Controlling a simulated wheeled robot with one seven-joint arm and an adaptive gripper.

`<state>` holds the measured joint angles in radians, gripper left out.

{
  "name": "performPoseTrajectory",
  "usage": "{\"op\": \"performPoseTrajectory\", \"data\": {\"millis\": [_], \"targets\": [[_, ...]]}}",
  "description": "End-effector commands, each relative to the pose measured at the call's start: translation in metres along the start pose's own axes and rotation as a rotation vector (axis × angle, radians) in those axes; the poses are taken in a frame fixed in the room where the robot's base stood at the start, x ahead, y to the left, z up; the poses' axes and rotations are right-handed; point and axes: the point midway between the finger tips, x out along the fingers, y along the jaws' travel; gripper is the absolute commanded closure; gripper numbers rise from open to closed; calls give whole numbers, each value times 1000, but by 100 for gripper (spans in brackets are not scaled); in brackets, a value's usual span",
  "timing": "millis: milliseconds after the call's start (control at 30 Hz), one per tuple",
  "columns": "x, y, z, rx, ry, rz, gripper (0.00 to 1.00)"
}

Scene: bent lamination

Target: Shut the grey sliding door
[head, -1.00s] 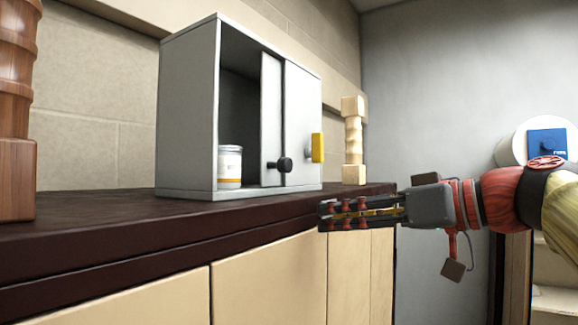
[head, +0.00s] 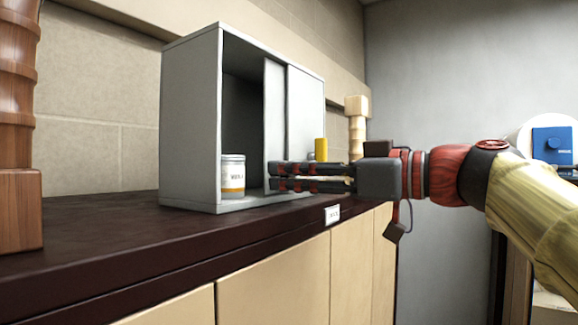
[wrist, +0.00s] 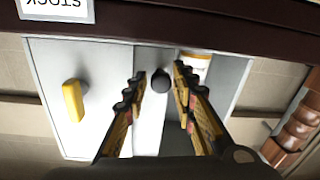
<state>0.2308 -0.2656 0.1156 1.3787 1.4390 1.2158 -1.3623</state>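A grey cabinet (head: 190,120) stands on the counter with its left part open. The grey sliding door (head: 274,110) with a black knob covers a narrow strip near the middle; its panel also shows in the wrist view (wrist: 148,62). The black knob (wrist: 160,80) lies between my finger tips in the wrist view; in the head view my gripper hides it. My gripper (head: 272,176) is open in front of the door, one finger on either side of the knob. I cannot tell whether the fingers touch it.
A white tin (head: 233,177) with an orange band stands inside the open part. A yellow handle (head: 320,149) is on the right panel, beside my gripper. A wooden post (head: 357,125) stands right of the cabinet. A white label (head: 332,215) is on the counter edge.

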Motion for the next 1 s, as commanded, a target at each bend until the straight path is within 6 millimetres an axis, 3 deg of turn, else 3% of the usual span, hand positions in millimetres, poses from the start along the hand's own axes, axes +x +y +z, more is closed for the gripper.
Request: {"op": "performPoseTrajectory", "data": {"millis": [400, 867, 1000], "targets": [[8, 0, 0, 0, 0, 0, 73], [7, 0, 0, 0, -1, 0, 99], [7, 0, 0, 0, -1, 0, 100]]}}
